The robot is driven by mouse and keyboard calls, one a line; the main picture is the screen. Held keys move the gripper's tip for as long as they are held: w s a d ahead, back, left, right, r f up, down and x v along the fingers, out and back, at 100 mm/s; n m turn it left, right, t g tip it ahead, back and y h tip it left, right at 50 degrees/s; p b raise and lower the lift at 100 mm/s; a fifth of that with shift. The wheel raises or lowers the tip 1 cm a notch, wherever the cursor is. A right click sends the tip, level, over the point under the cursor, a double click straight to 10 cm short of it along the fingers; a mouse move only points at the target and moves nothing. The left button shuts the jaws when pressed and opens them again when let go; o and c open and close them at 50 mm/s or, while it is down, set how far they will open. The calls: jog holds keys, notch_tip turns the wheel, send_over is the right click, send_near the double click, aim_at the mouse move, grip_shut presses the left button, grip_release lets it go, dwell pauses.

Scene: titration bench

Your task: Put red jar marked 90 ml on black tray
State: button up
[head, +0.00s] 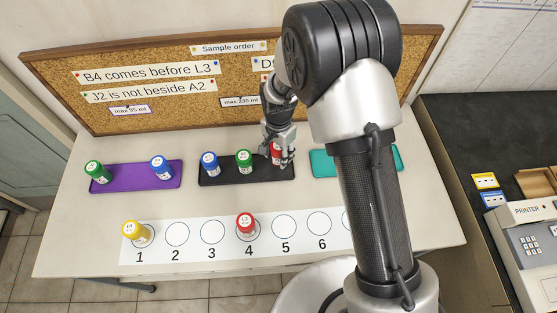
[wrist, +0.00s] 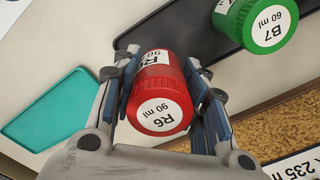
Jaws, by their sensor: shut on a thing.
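The red jar labelled R6, 90 ml (wrist: 160,92) is between the fingers of my gripper (wrist: 163,95) in the wrist view. In the head view, the red jar (head: 276,154) is at the right end of the black tray (head: 222,177), partly hidden by my gripper (head: 281,152). My gripper is shut on it from above. I cannot tell whether the jar's base touches the tray. A blue jar (head: 210,162) and a green jar (head: 244,160) stand on the black tray, left of the red jar. The green jar reads B7, 60 ml in the wrist view (wrist: 256,25).
A purple tray (head: 135,177) holds a green jar (head: 95,170) and a blue jar (head: 161,166). A teal tray (head: 325,165) lies right, partly behind my arm. A numbered strip (head: 194,254) holds a yellow jar (head: 134,231) and another red jar (head: 246,225). A corkboard (head: 150,60) stands behind.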

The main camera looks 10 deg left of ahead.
aim_at(278, 161)
jog(key=shift+f+b, duration=0.45)
jog(key=shift+f, duration=1.5)
jog(key=shift+f, duration=0.1)
jog(key=shift+f, duration=0.15)
jog(key=o, duration=1.1)
